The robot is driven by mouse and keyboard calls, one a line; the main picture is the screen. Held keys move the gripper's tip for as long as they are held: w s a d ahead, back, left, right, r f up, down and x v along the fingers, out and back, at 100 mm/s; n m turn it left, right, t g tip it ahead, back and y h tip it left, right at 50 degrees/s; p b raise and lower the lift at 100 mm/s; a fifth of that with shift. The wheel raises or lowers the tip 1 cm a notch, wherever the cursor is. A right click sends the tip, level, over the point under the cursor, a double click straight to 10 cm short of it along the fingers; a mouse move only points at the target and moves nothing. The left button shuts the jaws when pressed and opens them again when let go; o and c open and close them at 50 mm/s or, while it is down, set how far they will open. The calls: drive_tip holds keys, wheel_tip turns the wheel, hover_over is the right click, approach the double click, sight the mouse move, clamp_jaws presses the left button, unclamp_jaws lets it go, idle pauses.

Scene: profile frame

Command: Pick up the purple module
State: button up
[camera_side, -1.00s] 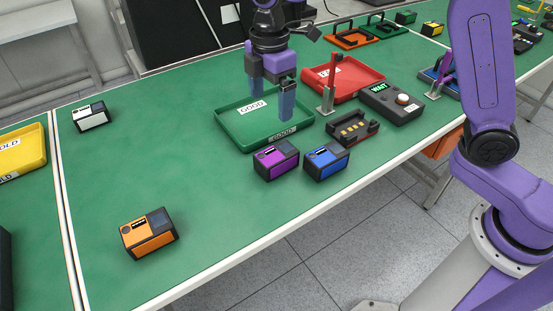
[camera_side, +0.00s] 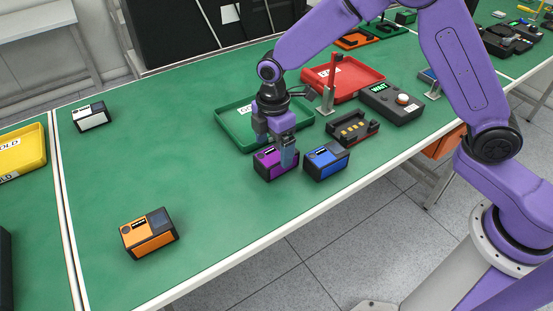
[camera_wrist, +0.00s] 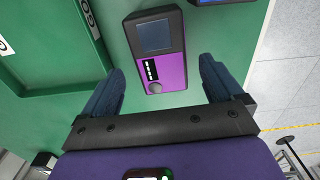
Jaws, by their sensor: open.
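The purple module (camera_side: 268,165) sits on the green table, left of the blue module (camera_side: 327,160). It is a black box with purple faces, a small dark screen and a round knob. My gripper (camera_side: 277,156) is low at the purple module, with one finger in front of part of it in the side view. In the wrist view the purple module (camera_wrist: 158,50) lies ahead, between the lines of my two open fingers (camera_wrist: 165,85). The fingers stand apart on either side, with nothing held. Whether a finger touches the module cannot be told.
The green tray (camera_side: 232,126) is right behind the purple module. A black fixture (camera_side: 352,128), the WAIT box (camera_side: 391,103) and a red tray (camera_side: 360,78) stand to the right. An orange module (camera_side: 149,234) and a white module (camera_side: 91,117) are at left. The left table middle is clear.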

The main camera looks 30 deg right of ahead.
sight(275, 154)
drive_tip(key=shift+s+d+f, duration=0.1)
drive_tip(key=shift+d+f, duration=0.1)
drive_tip(key=shift+f, duration=1.65)
drive_tip(key=c, duration=1.2)
wheel_tip(275, 154, up, 10)
drive_tip(key=shift+r, duration=0.1)
